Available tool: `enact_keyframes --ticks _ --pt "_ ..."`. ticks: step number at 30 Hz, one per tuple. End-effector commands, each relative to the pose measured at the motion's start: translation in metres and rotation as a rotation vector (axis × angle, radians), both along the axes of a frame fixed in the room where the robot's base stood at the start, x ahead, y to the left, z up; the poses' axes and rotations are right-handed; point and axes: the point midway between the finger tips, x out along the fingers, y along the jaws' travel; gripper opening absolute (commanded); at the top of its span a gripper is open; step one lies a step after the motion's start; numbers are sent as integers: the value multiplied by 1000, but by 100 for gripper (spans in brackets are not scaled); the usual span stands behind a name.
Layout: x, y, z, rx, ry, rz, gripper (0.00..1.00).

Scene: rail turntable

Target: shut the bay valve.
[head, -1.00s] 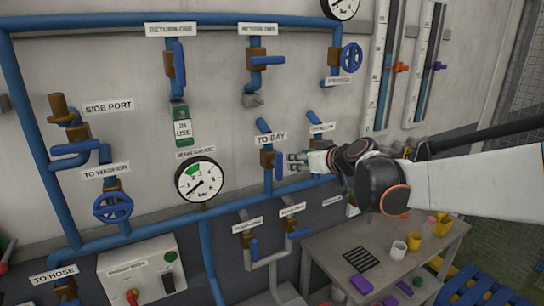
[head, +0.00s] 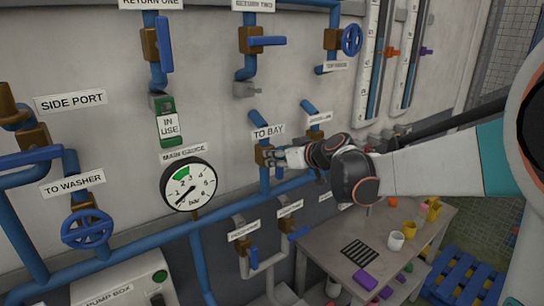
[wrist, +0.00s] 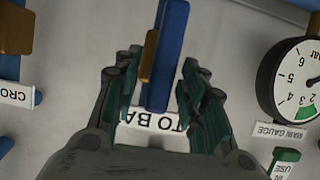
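The bay valve (head: 263,157), a brass body on a vertical blue pipe, sits under the white TO BAY label (head: 267,132). My gripper (head: 280,157) is right in front of it in the head view and hides most of its lever. In the wrist view, which is upside down, the blue lever (wrist: 172,45) stands in line with the pipe, with brass (wrist: 150,57) beside it. My gripper (wrist: 160,92) is open, its dark fingers on either side of the lever's end and apart from it. The TO BAY label (wrist: 160,121) shows between the fingers, partly covered.
The main gauge (head: 188,184) is left of the valve, and a green IN USE tag (head: 167,119) hangs above it. Another valve (head: 316,133) is close on the right. Two small valves sit below. A table (head: 331,252) with cups stands at lower right.

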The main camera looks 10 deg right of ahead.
Motion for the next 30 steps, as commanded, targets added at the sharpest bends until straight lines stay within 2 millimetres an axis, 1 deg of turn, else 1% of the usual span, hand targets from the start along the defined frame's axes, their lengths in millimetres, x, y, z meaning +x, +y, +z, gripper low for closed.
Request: enact_keyframes --ticks 5,8,9,10,11,23,30 --pt "0 0 0 0 0 0 38" --pt "0 0 0 0 0 0 18" --pt "0 0 0 0 0 0 9" --pt "0 0 0 0 0 0 2" --pt "0 0 0 0 0 0 0" --pt "0 -1 -1 39 18 1 0" --pt "2 -5 -2 170 73 -1 0"
